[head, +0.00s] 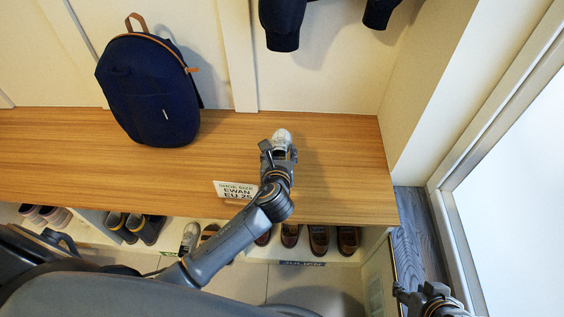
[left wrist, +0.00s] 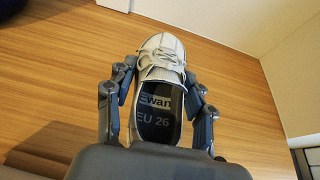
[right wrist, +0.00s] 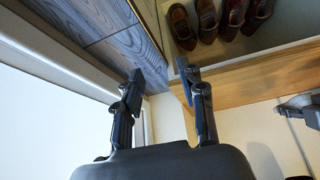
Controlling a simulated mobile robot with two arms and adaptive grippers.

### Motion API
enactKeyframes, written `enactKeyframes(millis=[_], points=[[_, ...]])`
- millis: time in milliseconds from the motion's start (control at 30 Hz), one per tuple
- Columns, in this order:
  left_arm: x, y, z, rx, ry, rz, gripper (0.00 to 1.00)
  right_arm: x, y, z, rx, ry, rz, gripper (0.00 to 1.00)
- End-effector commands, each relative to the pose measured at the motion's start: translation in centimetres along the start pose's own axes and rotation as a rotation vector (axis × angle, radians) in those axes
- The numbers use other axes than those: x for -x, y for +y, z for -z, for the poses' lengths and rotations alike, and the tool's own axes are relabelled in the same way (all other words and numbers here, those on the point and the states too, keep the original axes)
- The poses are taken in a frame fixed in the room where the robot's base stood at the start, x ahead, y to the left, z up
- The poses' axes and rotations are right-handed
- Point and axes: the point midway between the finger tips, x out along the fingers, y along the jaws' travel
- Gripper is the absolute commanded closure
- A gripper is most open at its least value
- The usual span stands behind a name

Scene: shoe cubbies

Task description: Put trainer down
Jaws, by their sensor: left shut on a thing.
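A white trainer (head: 282,136) is at my left gripper (head: 279,150), over the wooden bench top (head: 340,165). In the left wrist view the trainer (left wrist: 161,58) sits between the two fingers of the left gripper (left wrist: 160,85), toe pointing away. Its dark insole reads "Ewan EU 26". I cannot tell whether its sole touches the bench. A white card (head: 236,190) at the bench's front edge reads "SHOE SIZE EWAN" and a number that looks like EU 26. My right gripper (right wrist: 160,88) is open and empty, low at the right beside the bench end.
A navy backpack (head: 150,90) stands on the bench at the left. Dark clothes (head: 283,22) hang above. Below are cubbies with several shoes, including brown ones (head: 319,238), and a white shoe (head: 190,236). The bench right of the trainer is clear.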

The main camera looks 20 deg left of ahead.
Motion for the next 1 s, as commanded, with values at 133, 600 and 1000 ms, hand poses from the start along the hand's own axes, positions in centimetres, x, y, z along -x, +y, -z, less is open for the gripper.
enactKeyframes(millis=[133, 600, 1000], points=[[-1.5, -0.2, 0.8, 0.002, -0.003, 0.0, 0.8, -0.7, -0.6, 3.9, 0.005, 0.187, 0.011, 0.6], [-3.8, -0.4, 1.9, 0.001, -0.003, 0.0, 0.8, 0.5, -1.4, 10.7, 0.01, 0.518, 0.03, 0.6], [-5.4, -0.5, 4.6, 0.001, -0.001, 0.0, 0.8, 5.5, -2.7, 18.1, 0.009, 1.004, 0.062, 0.6]])
